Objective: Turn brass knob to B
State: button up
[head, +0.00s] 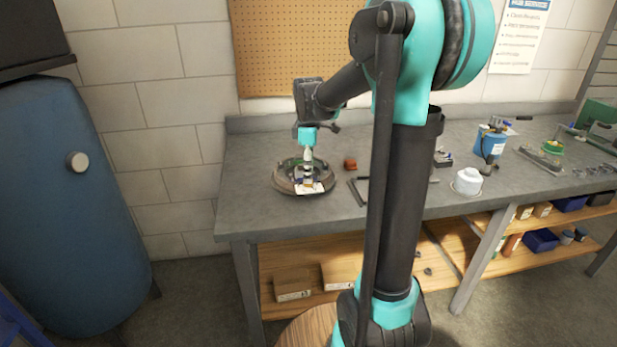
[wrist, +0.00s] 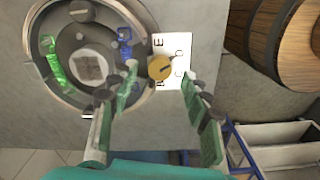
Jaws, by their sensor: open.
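The brass knob (wrist: 160,67) shows in the wrist view as a small round brass cap with a dark line across its face. It sits at the left edge of a white letter card (wrist: 186,45). E, D and C can be read on the card; a letter below the knob is partly hidden. My gripper (wrist: 159,75) is open, with one green finger on each side of the knob and gaps between. In the head view my gripper (head: 307,164) points down over the card (head: 312,188), and the knob is too small to make out.
In the wrist view the housing (wrist: 38,75) holds green and blue parts close to my left finger. A small red-brown block (head: 350,164) stands to the right.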

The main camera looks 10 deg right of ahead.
jog(key=shift+f, duration=1.25)
jog(key=shift+c, duration=0.5)
grip_shut()
